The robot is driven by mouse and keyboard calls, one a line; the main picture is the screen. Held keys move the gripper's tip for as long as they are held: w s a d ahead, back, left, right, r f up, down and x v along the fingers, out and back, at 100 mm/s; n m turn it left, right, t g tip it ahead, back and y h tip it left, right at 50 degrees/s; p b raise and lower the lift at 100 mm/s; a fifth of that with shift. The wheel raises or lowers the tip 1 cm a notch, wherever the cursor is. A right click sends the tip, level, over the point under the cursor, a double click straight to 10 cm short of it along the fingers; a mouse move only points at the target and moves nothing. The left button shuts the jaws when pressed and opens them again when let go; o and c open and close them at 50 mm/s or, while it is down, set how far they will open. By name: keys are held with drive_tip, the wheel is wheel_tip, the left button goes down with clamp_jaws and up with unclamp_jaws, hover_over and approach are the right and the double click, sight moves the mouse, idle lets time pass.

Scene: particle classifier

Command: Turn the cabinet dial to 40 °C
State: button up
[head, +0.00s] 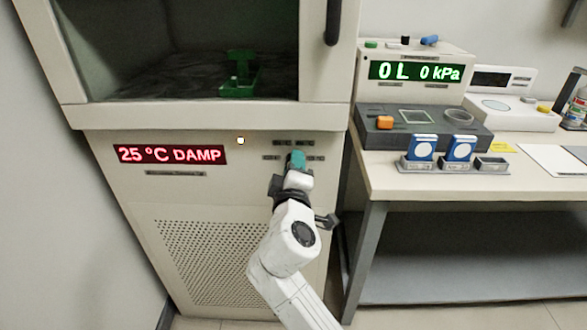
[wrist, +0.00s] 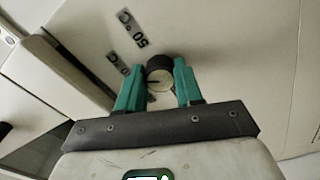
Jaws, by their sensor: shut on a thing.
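The cabinet (head: 150,118) stands at the left in the head view, and its red display (head: 170,155) reads 25 °C DAMP. My gripper (head: 297,158) is at the front panel, right of the display, and hides the dial in the head view. In the wrist view the dark round dial (wrist: 159,78) with a pale face sits between the two teal fingers of my gripper (wrist: 158,90), which are shut on it. A label reading 50 °C (wrist: 132,30) shows beside the dial. Another label is partly hidden by a finger.
Above the panel is the cabinet's window with a green rack (head: 238,85) inside. A bench (head: 400,185) at the right holds a device with a green display (head: 414,71) and several small items. A vent grille (head: 205,255) lies below the panel.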

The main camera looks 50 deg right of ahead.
drive_tip(key=shift+f, duration=0.15)
drive_tip(key=o, duration=1)
drive_tip(key=shift+o, duration=0.2)
drive_tip(key=v, duration=1.1)
drive_tip(key=shift+d, duration=0.1)
